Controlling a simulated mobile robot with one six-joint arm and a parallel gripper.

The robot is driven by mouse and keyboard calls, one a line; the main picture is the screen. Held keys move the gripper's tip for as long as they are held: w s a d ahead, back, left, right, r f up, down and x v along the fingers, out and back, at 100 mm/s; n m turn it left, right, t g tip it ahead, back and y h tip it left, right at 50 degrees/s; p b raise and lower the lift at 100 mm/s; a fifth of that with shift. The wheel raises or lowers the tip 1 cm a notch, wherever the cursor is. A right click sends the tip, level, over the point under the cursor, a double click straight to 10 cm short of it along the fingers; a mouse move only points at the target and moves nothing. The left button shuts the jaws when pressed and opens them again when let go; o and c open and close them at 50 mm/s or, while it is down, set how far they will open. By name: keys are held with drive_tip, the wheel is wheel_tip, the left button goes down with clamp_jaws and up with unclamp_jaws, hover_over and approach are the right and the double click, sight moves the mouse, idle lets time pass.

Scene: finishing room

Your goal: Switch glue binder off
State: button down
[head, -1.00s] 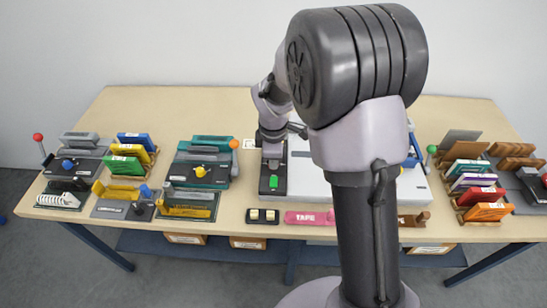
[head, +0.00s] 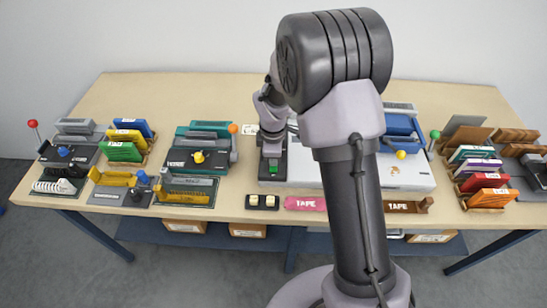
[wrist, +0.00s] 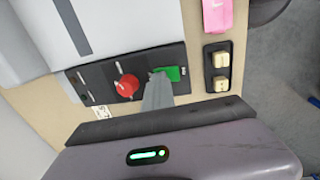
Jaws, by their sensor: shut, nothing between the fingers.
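A large white machine (wrist: 110,22) has a dark control strip (wrist: 90,82) along one side; I cannot read the name glue binder on it. The strip carries a round red knob (wrist: 126,86) and a green button (wrist: 172,73). The green button also shows in the head view (head: 273,169), at the strip's front end. My gripper (wrist: 160,78) is shut and empty. Its fingertips are over the strip between the knob and the green button, close beside the button and partly covering it. I cannot tell whether they touch. My arm hides part of the machine in the head view.
A dark plate with two cream switches (head: 262,202) lies in front of the strip, beside a pink tape piece (head: 305,203). Teal (head: 198,158) and grey machines stand left, with ball-topped levers. Racks of coloured blocks (head: 485,180) stand right. The table's back is clear.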

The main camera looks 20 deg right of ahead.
drive_tip(key=shift+s+f, duration=0.2)
drive_tip(key=shift+s, duration=0.1)
drive_tip(key=shift+s+a, duration=0.1)
drive_tip(key=shift+s, duration=0.2)
drive_tip(key=shift+s+a, duration=0.1)
drive_tip(key=shift+s, duration=0.3)
drive_tip(key=shift+w+r, duration=0.1)
drive_tip(key=shift+r, duration=0.1)
wheel_tip(320, 180, up, 14)
drive_tip(key=s+p, duration=0.1)
drive_tip(key=p, duration=0.5)
drive_tip(key=shift+s+a, duration=0.25)
drive_tip(key=shift+a, duration=0.05)
drive_tip(key=shift+d+f, duration=0.1)
